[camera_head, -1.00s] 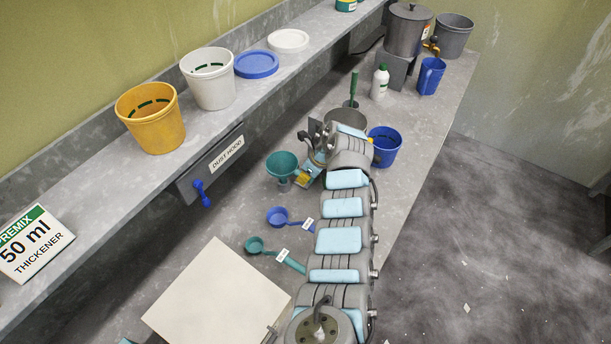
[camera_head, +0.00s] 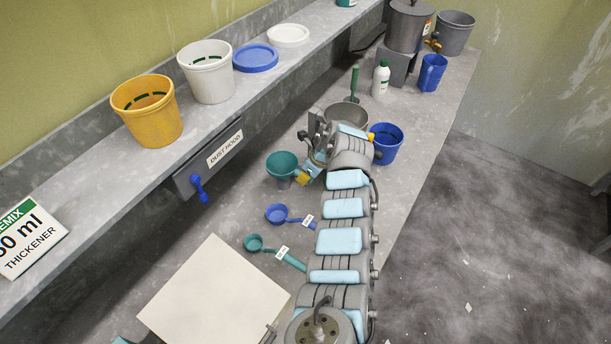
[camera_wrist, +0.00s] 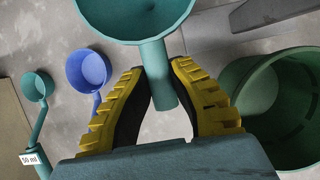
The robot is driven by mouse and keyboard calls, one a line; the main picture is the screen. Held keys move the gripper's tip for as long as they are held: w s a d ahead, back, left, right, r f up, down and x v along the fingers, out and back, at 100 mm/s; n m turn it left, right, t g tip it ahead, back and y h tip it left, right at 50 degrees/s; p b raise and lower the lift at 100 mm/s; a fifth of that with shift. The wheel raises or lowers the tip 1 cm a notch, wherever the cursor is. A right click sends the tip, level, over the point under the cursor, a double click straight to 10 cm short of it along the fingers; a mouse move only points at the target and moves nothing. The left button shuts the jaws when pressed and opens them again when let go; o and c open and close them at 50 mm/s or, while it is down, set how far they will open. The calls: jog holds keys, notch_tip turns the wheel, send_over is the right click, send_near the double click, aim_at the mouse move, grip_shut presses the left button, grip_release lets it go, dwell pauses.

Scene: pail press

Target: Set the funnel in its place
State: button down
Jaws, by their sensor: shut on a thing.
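The funnel (camera_head: 283,163) is teal, with a wide round bowl, and is upright or nearly so in the head view. In the wrist view its bowl (camera_wrist: 135,18) is at the top and its stem runs down between my fingers. My gripper (camera_wrist: 160,88) has yellow ribbed fingers shut on the stem (camera_wrist: 157,75). In the head view my gripper (camera_head: 303,178) is partly hidden by my wrist, just right of the funnel. A dark green round container (camera_wrist: 287,125) opens at the right of the wrist view, apart from the funnel.
A blue scoop (camera_head: 277,213) and a teal scoop (camera_head: 254,243) lie on the bench nearby. A grey bowl (camera_head: 362,115) and blue pail (camera_head: 388,143) stand beyond my wrist. A shelf holds yellow (camera_head: 147,112) and white pails (camera_head: 207,75). A pale board (camera_head: 213,295) lies in front.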

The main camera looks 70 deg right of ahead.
jog(key=c, duration=1)
grip_release()
jog(key=v, duration=1.2)
jog(key=shift+w, duration=0.1)
